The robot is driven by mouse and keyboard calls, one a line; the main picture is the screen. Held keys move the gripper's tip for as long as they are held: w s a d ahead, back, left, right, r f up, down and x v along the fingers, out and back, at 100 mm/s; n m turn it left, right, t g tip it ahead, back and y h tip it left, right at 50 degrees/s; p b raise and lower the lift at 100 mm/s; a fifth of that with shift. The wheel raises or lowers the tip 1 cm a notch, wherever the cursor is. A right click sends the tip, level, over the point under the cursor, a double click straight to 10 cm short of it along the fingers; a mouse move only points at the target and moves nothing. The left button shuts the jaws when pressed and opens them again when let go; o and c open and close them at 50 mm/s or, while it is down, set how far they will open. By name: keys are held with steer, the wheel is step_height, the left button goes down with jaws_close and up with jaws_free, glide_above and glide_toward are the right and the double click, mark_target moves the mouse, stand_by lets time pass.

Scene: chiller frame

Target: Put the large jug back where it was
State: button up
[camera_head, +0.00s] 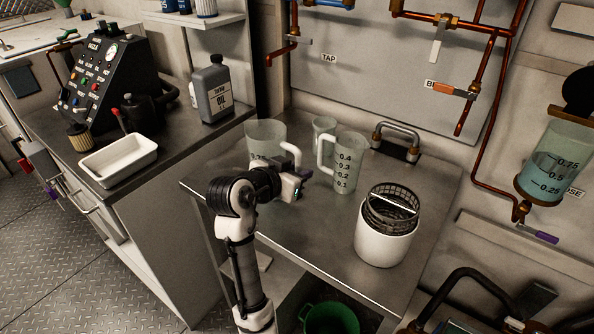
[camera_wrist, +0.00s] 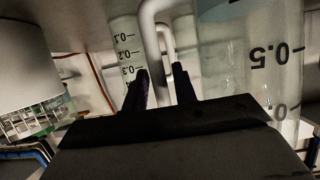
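The large jug (camera_head: 262,132), clear with a white handle (camera_head: 293,154), is at the table's back left in the head view. Its base is hidden behind my arm, so I cannot tell whether it rests on the table. In the wrist view the jug (camera_wrist: 252,65) fills the right side, upside down. My gripper (camera_head: 299,188) is at the handle. In the wrist view the gripper (camera_wrist: 160,78) has its fingers apart, with the handle (camera_wrist: 151,35) between them and a gap showing beside it.
A medium jug (camera_head: 349,168) stands close right of my gripper, with a small jug (camera_head: 323,126) behind. A white container with a mesh basket (camera_head: 384,243) stands at the table's right. The metal table (camera_head: 320,235) is bare in front. Copper pipes (camera_head: 482,75) run along the wall.

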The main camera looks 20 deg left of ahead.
steer(key=shift+o, duration=0.7)
steer(key=shift+r, duration=0.1)
